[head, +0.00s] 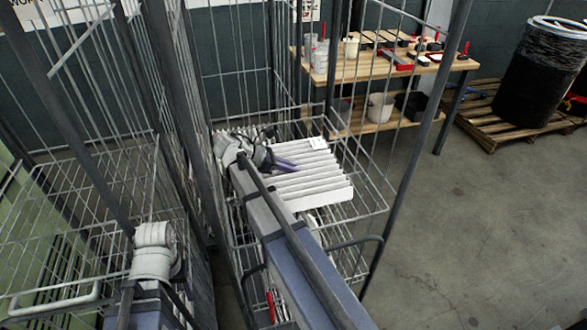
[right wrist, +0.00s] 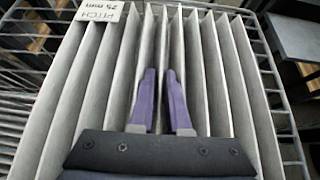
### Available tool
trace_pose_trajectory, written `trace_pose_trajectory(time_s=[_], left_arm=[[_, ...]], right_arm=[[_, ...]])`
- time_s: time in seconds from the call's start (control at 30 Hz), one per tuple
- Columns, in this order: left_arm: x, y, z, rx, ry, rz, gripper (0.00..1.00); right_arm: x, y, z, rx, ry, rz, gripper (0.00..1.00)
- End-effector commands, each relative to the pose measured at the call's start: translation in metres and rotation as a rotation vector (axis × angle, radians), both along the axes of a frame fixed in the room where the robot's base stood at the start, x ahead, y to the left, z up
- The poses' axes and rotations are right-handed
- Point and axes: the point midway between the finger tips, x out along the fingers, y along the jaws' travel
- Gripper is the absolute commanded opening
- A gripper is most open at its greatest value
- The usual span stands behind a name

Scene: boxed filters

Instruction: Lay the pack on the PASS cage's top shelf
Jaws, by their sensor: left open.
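The pack (head: 318,180) is a white pleated filter with a label, at the top wire shelf (head: 372,207) of the right-hand cage in the head view. I cannot tell whether it rests on the wires or is just above them. My right gripper (head: 285,163) is over the pack. In the right wrist view its purple fingers (right wrist: 161,85) straddle one pleat of the pack (right wrist: 215,70) and look shut on it. No PASS sign is readable.
Another wire cage (head: 75,190) stands on the left. Tall cage posts rise close around my right arm. A wooden workbench (head: 375,68) with pots and tools stands behind. A black wrapped drum (head: 540,72) sits on a pallet (head: 500,112). The floor at the right is clear.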

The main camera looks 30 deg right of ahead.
Motion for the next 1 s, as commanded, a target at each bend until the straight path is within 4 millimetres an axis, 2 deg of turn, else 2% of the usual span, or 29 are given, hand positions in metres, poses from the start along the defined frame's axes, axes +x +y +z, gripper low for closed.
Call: trace_pose_trajectory(time_s=[0.1,0.47,1.0], left_arm=[[0.000,0.000,0.000,0.000,0.000,0.000,0.62],[0.000,0.000,0.004,0.000,0.000,0.000,0.62],[0.000,0.000,0.035,0.000,0.000,0.000,0.62]], right_arm=[[0.000,0.000,0.000,0.000,0.000,0.000,0.27],[0.000,0.000,0.004,0.000,0.000,0.000,0.27],[0.000,0.000,0.035,0.000,0.000,0.000,0.27]])
